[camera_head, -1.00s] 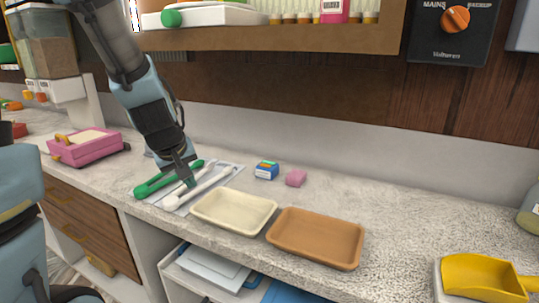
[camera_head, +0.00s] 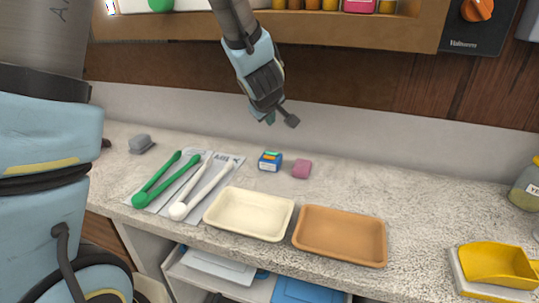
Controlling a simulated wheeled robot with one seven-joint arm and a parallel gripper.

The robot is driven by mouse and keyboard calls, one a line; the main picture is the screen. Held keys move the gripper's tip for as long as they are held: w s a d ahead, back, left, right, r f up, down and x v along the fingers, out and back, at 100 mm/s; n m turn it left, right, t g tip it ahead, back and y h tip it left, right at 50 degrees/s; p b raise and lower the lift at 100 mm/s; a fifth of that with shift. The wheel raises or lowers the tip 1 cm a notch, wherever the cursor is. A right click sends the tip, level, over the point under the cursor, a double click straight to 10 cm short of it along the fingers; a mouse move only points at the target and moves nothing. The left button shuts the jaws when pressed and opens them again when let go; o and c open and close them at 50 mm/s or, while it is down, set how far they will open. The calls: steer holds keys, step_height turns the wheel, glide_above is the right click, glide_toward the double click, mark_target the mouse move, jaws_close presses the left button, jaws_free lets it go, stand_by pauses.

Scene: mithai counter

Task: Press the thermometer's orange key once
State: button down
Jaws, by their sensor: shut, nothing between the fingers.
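A small blue device (camera_head: 270,161) with a light front and green and orange colour on top lies on the counter in the middle. It may be the thermometer, but it is too small to tell, and I cannot make out a separate orange key. My gripper (camera_head: 281,120) is shut and empty. It hangs in the air above the counter, higher in the picture than the blue device and apart from it.
A pink block (camera_head: 301,169) sits just right of the blue device. A cream tray (camera_head: 250,235) and a brown tray (camera_head: 340,257) lie in front. Green and white tongs (camera_head: 182,209) rest at left, with a grey lump (camera_head: 141,143) behind. A shelf (camera_head: 330,31) overhangs the back.

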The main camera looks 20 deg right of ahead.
mark_target(269, 158)
step_height(269, 158, down, 9)
steer(key=b, duration=0.8)
steer(key=shift+b, duration=0.35)
stand_by(1.6)
steer(key=shift+f, duration=0.35)
steer(key=shift+a+f+b, duration=0.1)
steer(key=shift+f+b, duration=0.3)
steer(key=shift+b, duration=0.15)
stand_by(0.4)
steer(key=shift+r, duration=0.1)
steer(key=shift+r+p, duration=0.75)
steer(key=shift+p, duration=0.15)
